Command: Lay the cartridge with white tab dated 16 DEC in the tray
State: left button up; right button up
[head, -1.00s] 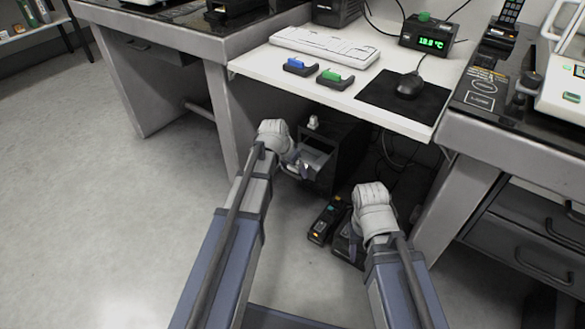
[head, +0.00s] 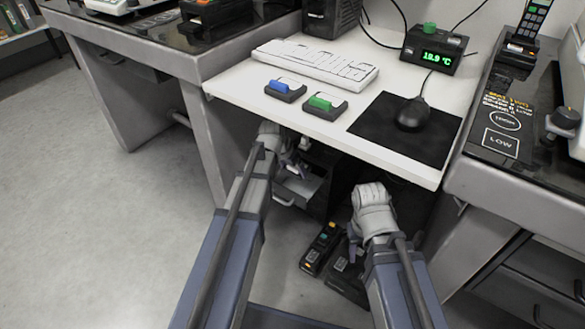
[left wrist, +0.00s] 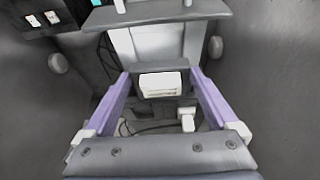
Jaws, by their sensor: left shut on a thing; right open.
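My left gripper (head: 292,168) is just under the front edge of the white desk, above an open grey drawer. In the left wrist view its purple fingers (left wrist: 163,95) are shut on a dark cartridge with a white tab (left wrist: 163,84); faint marks on the tab are too small to read. A cartridge with a blue tab (head: 285,90) and one with a green tab (head: 325,105) lie on the desk. My right gripper (head: 355,248) is open and points down, low in front of the desk. I cannot make out a tray for certain.
The open drawer (head: 302,188) sits beneath the white desk (head: 240,85). Black devices (head: 322,247) stand low near my right gripper. The desk holds a keyboard (head: 315,62), mouse (head: 412,115) on a black mat, and temperature display (head: 435,50). Floor at left is clear.

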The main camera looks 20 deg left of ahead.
aim_at(295, 185)
pick_arm(q)
jog(key=shift+f+b, duration=2.45)
jog(key=shift+f, duration=0.2)
jog(key=shift+f+b, duration=0.4)
jog(key=shift+b, duration=0.05)
jog(key=o, duration=1)
jog(key=shift+r, duration=0.2)
jog(key=shift+p+v, duration=3.6)
jog(key=shift+v, duration=0.05)
jog(key=shift+s+f, duration=0.1)
jog(key=shift+s, duration=0.05)
